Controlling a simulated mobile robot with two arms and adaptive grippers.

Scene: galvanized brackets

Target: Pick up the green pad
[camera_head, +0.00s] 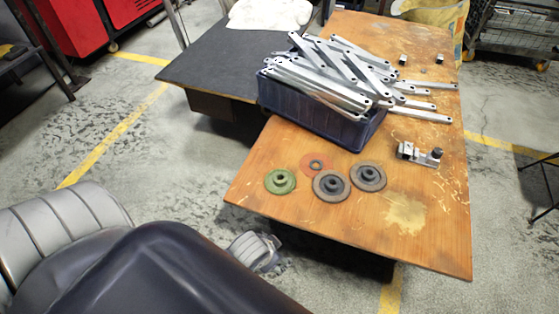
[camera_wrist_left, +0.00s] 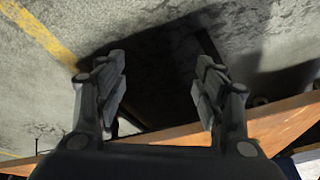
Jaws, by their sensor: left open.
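The green pad (camera_head: 280,181) is a round disc with a raised hub. It lies flat near the front left edge of the wooden table (camera_head: 300,205) in the head view. My left gripper (camera_wrist_left: 160,80) is open in the left wrist view, with nothing between its fingers. Floor and dark shadow show beyond them, and a wooden edge (camera_wrist_left: 275,125) crosses below. The green pad cannot be made out in that view. In the head view the left fingers cannot be made out. My right gripper is not in view.
A dark crate (camera_head: 300,107) heaped with metal brackets (camera_head: 330,85) stands behind. A metal clamp-like part (camera_head: 420,155) lies at right. The table's front right is clear.

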